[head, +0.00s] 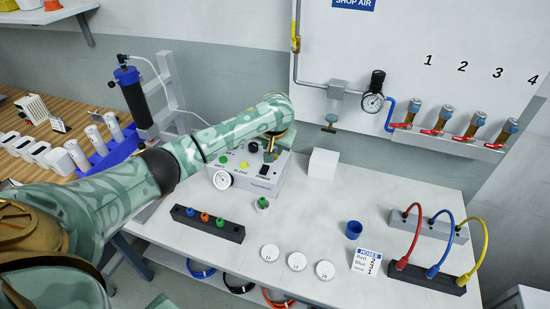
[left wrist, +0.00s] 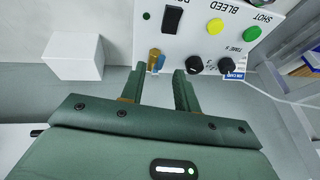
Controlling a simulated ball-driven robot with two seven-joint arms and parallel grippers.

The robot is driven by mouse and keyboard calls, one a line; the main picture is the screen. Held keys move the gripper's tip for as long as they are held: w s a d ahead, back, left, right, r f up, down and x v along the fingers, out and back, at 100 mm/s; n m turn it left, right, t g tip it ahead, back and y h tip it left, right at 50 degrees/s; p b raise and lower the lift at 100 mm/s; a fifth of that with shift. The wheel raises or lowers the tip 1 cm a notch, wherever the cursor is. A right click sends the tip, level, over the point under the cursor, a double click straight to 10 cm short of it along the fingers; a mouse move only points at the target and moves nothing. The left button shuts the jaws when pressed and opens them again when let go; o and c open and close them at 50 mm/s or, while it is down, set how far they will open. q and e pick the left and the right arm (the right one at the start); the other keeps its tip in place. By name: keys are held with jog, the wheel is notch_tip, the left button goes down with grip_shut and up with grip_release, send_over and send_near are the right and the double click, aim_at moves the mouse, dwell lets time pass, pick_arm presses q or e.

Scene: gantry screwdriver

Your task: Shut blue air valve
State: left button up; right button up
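A small blue lever (left wrist: 161,63) sits beside a brass fitting (left wrist: 153,57) on the face of the white control box (head: 262,184). It looks like the blue air valve, and it lies just beyond my left fingertips in the left wrist view. My left gripper (left wrist: 158,72) is open, its two fingers apart with the fitting and lever showing between their tips. I cannot tell whether they touch. In the head view my left gripper (head: 270,149) is over the box's right end and hides the valve there. My right gripper is in neither view.
The box carries a gauge (head: 222,180), a green button (left wrist: 251,33), a yellow button (left wrist: 215,26) and black knobs. A white block (head: 323,162) stands right of it. A rack with coloured nozzles (head: 207,224) is in front. Red-levered valves (head: 437,128) hang on the wall.

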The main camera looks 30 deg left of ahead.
pick_arm(q)
jog(key=shift+b+x, duration=0.6)
jog(key=shift+x, duration=0.95)
jog(key=shift+r, duration=0.1)
